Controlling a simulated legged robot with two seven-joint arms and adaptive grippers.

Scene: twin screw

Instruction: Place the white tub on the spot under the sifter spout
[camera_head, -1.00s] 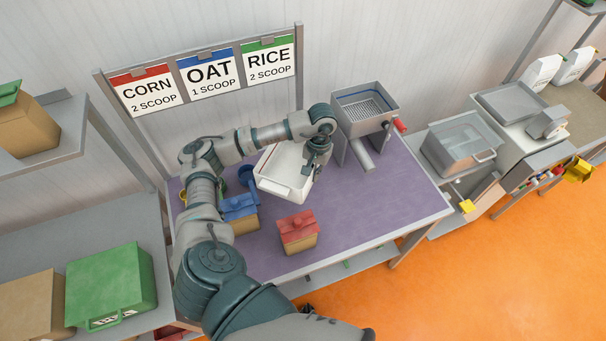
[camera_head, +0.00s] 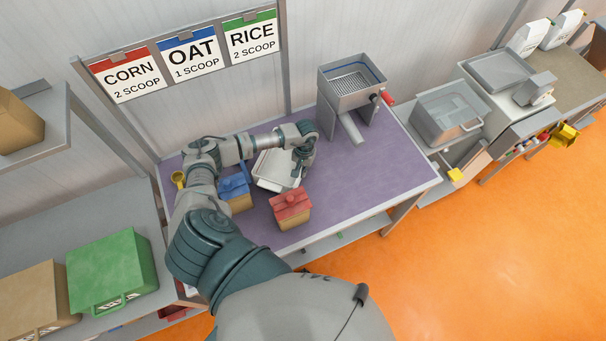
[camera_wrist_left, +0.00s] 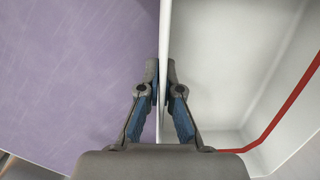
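The white tub (camera_head: 270,182) is over the purple table, behind the red-topped box and left of the sifter. My arm partly covers it; I cannot tell whether it touches the table. My left gripper (camera_head: 303,172) is at its right side. In the left wrist view, the fingers (camera_wrist_left: 163,85) straddle the tub's thin white wall (camera_wrist_left: 165,30), closed on it with one finger inside and one outside. The sifter (camera_head: 352,82) stands at the table's back with its spout (camera_head: 352,128) pointing forward. The table below the spout looks clear. My right gripper is out of view.
A red-topped box (camera_head: 291,210) and a blue-topped box (camera_head: 236,190) stand close to the tub. A yellow cup (camera_head: 178,179) is at the far left. The purple table (camera_head: 375,185) is free on the right, in front of the sifter.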

